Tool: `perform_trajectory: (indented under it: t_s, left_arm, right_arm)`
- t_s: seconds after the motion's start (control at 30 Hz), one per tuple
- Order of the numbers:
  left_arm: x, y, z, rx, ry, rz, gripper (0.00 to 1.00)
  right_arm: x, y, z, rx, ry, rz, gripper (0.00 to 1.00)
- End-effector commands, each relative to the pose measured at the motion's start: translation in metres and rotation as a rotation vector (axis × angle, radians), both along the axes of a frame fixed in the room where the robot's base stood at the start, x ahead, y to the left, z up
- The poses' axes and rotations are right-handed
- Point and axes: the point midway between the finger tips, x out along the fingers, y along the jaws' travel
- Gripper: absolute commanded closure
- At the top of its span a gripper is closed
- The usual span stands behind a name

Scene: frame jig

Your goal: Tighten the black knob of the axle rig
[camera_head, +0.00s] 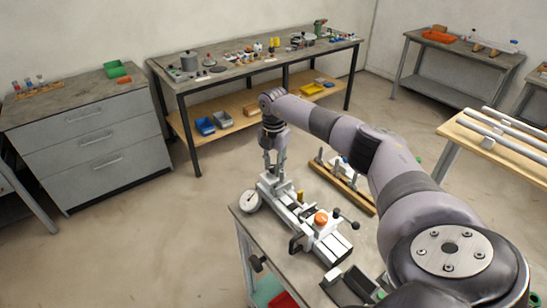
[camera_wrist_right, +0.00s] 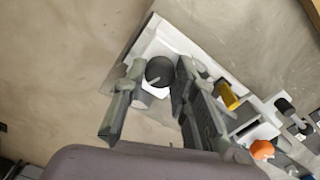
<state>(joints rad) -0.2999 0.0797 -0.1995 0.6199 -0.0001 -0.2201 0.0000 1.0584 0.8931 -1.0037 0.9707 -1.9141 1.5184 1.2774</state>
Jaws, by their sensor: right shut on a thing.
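My right gripper (camera_head: 275,172) points down over the rig's far left end. In the right wrist view, the round black knob (camera_wrist_right: 160,71) sits between the fingertips of my right gripper (camera_wrist_right: 163,82), which is shut on it. The gripper hides the knob in the head view. The rig (camera_wrist_right: 205,62) also shows in the wrist view. My left gripper is not in view.
A wooden rack (camera_head: 345,188) with upright parts stands behind the rig. A dark tray (camera_head: 353,288) lies at the bench's front. A long workbench (camera_head: 225,75) is at the back, beyond open floor.

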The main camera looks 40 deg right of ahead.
Motion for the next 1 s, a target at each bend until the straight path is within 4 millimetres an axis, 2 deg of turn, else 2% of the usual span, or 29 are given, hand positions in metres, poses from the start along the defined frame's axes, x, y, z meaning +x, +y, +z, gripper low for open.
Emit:
perform_trajectory:
  t_s: [0.23, 0.27, 0.57, 1.0]
  left_arm:
    - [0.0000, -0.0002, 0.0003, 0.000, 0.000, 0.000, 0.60]
    - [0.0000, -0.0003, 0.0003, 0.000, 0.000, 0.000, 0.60]
    - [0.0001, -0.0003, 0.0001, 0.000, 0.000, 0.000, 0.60]
    - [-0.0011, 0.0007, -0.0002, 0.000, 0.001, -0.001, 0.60]
  right_arm:
    - [0.0016, -0.0019, 0.0028, -0.003, -0.007, -0.003, 1.00]
    - [0.0016, -0.0019, 0.0028, -0.003, -0.007, -0.003, 0.74]
    - [0.0008, -0.0008, 0.0012, -0.001, -0.003, -0.001, 0.54]
    - [0.0001, -0.0001, 0.0001, 0.000, -0.001, 0.001, 0.54]
